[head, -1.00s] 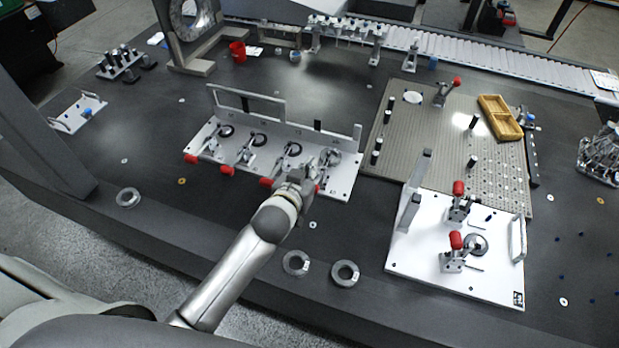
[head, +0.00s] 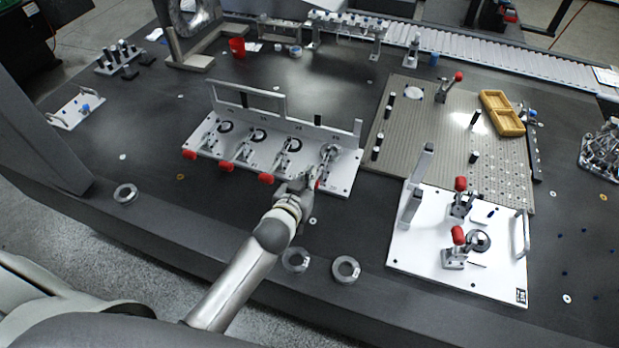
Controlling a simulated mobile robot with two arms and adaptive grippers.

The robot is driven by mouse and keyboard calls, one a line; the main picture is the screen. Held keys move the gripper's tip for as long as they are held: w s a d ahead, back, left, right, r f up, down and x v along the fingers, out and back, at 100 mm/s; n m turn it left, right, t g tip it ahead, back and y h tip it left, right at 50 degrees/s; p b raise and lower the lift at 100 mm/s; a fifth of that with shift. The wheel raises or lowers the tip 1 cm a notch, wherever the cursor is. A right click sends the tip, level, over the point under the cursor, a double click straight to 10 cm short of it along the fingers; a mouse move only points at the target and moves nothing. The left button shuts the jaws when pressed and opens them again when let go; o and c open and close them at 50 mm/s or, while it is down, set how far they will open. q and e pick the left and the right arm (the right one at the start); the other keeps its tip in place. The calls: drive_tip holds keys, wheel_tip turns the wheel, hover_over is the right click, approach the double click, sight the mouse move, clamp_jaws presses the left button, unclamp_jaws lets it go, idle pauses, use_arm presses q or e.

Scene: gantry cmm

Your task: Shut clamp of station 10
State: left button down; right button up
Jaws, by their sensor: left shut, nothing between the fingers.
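A white fixture plate (head: 346,184) carries a row of several toggle clamps with red handles, each beside a dark ring. Its station numbers are too small to read surely. The rightmost clamp (head: 329,160) stands behind my left gripper (head: 311,175). Its red handle (head: 318,184) shows only in part beside my fingers, and whether they touch it I cannot tell. The other handles (head: 266,178) stick out low over the plate's front edge. My left gripper is shut with nothing in it, at the front right of the plate. My right gripper is not in view.
A white plate (head: 410,258) with two upright red-handled clamps stands at the right. Behind it is a perforated plate (head: 420,135) with a yellow tray (head: 501,114). Two metal rings (head: 346,269) lie near the front edge. The dark table left of the fixture is mostly clear.

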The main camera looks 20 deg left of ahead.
use_arm(q)
drive_tip(key=shift+t, duration=0.4)
drive_tip(key=s+f+b, duration=0.2)
drive_tip(key=f, duration=0.1)
drive_tip(key=shift+s+a+f, duration=0.15)
drive_tip(key=shift+f, duration=0.1)
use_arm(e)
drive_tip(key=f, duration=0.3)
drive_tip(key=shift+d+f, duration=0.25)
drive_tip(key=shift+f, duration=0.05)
use_arm(q)
drive_tip(key=shift+r, duration=0.1)
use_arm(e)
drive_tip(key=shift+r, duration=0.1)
